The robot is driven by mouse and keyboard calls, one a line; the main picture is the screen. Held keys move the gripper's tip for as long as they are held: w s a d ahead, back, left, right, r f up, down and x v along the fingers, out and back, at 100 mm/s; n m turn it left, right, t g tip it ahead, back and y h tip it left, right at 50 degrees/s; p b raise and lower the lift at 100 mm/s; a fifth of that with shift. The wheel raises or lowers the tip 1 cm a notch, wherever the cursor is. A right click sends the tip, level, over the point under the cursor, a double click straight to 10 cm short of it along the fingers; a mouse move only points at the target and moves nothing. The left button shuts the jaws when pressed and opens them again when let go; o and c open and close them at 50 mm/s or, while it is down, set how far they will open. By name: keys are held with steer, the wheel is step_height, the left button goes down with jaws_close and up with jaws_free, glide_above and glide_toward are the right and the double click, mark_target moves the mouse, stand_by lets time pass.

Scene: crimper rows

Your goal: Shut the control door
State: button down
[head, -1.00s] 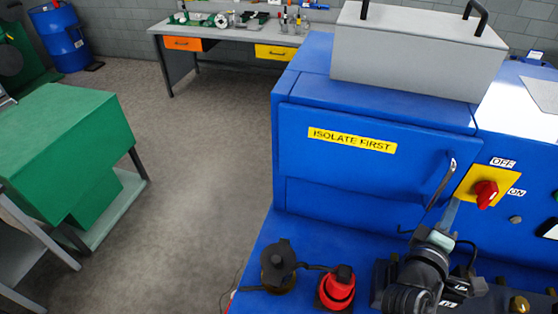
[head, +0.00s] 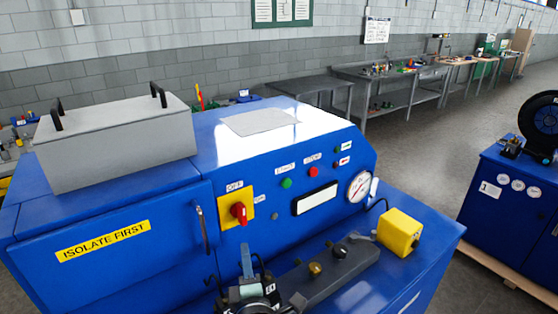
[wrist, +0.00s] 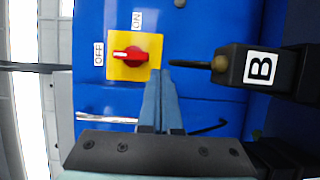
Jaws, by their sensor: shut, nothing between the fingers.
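The control door is the blue front panel (head: 110,250) with a yellow ISOLATE FIRST label (head: 103,241), at lower left in the head view. Its metal handle (head: 202,230) is at its right edge and also shows in the wrist view (wrist: 105,118). The door looks nearly flush with the cabinet; I cannot tell whether a small gap is left. My gripper (head: 246,250) is to the right of the handle, in front of the panel below the switch. In the wrist view its fingers (wrist: 160,78) are together and empty, apart from the handle.
A red rotary switch (head: 239,212) on a yellow plate is just right of the door, its knob lined up with OFF. A dark manifold with brass knobs (head: 315,268) and a yellow box (head: 399,232) stand on the blue ledge. A grey lidded box (head: 115,140) sits on top.

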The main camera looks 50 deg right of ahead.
steer(key=s+d+p, duration=0.4)
steer(key=s+p, duration=0.2)
steer(key=p, duration=0.1)
steer(key=w+a+r+m+t+b, duration=0.25)
steer(key=w+a+r, duration=0.2)
steer(key=r, duration=0.35)
steer(key=w+a+r+m+t+b, duration=0.25)
steer(key=a+r+b, duration=0.2)
steer(key=r, duration=0.35)
steer(key=w+a+r+m+t+b, duration=0.1)
steer(key=w+a+r+m+b, duration=0.1)
steer(key=w+a+r, duration=0.45)
steer(key=s+a+r+m+t+y+b, duration=0.1)
steer(key=s+a+r+t+y+b, duration=0.2)
steer(key=s+a+r+y, duration=0.3)
steer(key=s+a+r+m+t+y+b, duration=0.1)
steer(key=s+a+r+t+y+b, duration=0.3)
steer(key=s+a+r, duration=0.5)
steer(key=a+r+y, duration=0.1)
steer(key=a+r, duration=0.3)
steer(key=a, duration=0.4)
steer(key=shift+s+r+m+t+y+b, duration=0.2)
steer(key=shift+m+t+y+b, duration=0.1)
steer(key=shift+m+t+y, duration=0.1)
steer(key=shift+f, duration=0.15)
